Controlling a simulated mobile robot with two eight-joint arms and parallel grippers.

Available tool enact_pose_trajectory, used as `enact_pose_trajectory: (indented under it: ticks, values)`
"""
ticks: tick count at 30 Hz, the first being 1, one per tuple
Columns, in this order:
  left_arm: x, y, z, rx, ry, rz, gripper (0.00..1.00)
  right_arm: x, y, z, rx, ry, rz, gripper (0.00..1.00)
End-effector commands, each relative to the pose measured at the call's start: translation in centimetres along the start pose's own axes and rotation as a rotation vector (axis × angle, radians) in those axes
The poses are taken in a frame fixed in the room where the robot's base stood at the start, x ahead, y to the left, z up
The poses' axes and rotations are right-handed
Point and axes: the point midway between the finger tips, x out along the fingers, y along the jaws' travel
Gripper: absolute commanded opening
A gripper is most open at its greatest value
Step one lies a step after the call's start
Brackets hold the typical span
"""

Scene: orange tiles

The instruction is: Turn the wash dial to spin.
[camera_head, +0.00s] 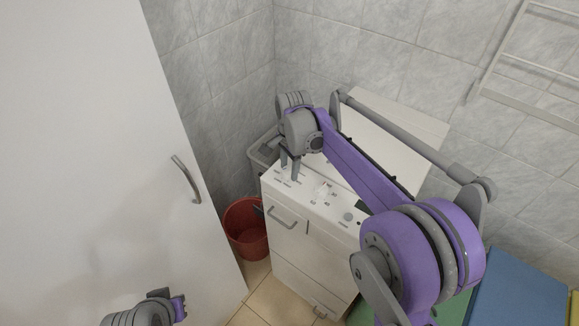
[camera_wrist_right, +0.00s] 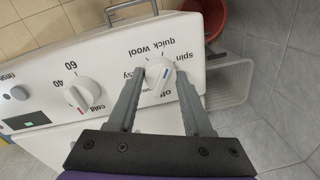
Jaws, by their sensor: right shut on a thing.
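The wash dial (camera_wrist_right: 158,74) is a round white knob with a blue mark on the white front panel. Printed words including "quick", "wool", "spin" and "off" ring it. In the right wrist view the blue mark lies on the side of "spin" and "off"; its exact setting is hard to tell. My right gripper (camera_wrist_right: 159,80) is shut on the dial, one grey finger on each side. In the head view my right gripper (camera_head: 290,165) reaches down to the left end of the panel and hides the dial. The left gripper's fingers are out of view.
A temperature dial (camera_wrist_right: 84,95) sits beside it. The white washing machine (camera_head: 305,250) stands by tiled walls. A red bucket (camera_head: 246,230) and a grey basket (camera_wrist_right: 230,78) are close on its left. A tall white door (camera_head: 90,130) fills the left.

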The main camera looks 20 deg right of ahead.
Motion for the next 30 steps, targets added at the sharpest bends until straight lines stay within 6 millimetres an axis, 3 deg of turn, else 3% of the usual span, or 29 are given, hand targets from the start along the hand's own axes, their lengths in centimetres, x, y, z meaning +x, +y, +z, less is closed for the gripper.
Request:
enact_pose_trajectory:
  ticks: [18, 30]
  values:
    - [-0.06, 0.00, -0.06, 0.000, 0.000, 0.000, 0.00, -0.06, -0.07, 0.05, 0.530, 0.038, -0.002, 0.00]
    - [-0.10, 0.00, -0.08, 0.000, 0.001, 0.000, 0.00, -0.06, -0.08, 0.07, 0.685, 0.049, -0.002, 0.00]
